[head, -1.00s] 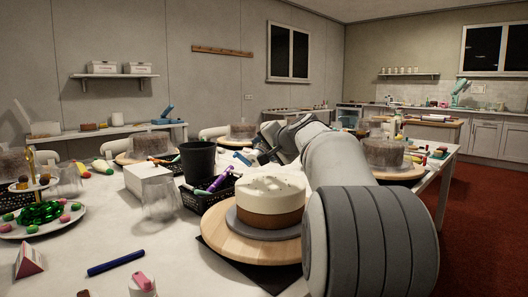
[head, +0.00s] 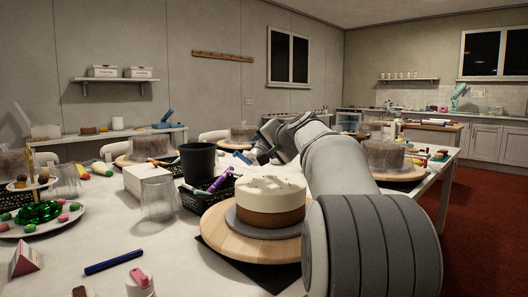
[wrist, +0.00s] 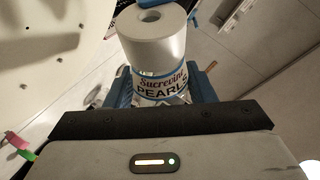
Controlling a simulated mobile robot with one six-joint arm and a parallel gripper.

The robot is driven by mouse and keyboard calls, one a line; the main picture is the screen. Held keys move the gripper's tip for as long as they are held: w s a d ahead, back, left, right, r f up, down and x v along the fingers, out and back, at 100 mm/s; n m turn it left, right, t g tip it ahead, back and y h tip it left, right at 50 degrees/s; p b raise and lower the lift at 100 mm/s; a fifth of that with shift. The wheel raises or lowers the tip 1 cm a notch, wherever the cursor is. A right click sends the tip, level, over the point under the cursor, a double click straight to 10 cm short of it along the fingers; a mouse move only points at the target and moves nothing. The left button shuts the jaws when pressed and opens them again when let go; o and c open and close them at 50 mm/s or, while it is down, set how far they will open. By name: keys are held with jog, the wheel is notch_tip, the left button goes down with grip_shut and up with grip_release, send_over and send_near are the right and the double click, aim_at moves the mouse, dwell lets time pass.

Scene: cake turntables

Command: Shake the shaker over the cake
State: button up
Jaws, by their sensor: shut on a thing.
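The cake (head: 270,203) has a white upper layer and a brown lower layer, with a few small dark specks on its top. It stands on a grey board on a round wooden turntable (head: 222,231). My gripper (head: 262,147) is beyond the cake, in the air, small and partly hidden by my arm. In the wrist view my gripper (wrist: 163,88) is shut on the shaker (wrist: 152,48), with blue fingers on both sides. The shaker is a white cylinder with a hole in its end and a label reading "PEARLS". I cannot make out the shaker clearly in the head view.
A black cup (head: 197,163) and a black basket (head: 194,199) of coloured tubes stand left of the cake. Other cakes stand on turntables behind.

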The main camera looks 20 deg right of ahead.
jog(key=shift+r, duration=0.1)
dwell(0.3)
jog(key=shift+w+d+r, duration=0.15)
jog(key=shift+d, duration=0.05)
jog(key=shift+w+d, duration=0.1)
jog(key=shift+s+a+f+b, duration=0.2)
jog(key=shift+a+f+b, duration=0.1)
jog(key=shift+f+b, duration=0.05)
jog(key=shift+s+a+r, duration=0.1)
jog(key=shift+r, duration=0.1)
jog(key=shift+f, duration=0.1)
jog(key=shift+r+n+t+b, duration=0.2)
jog(key=shift+n+t+b, duration=0.1)
jog(key=shift+b, duration=0.75)
jog(key=shift+r, duration=0.15)
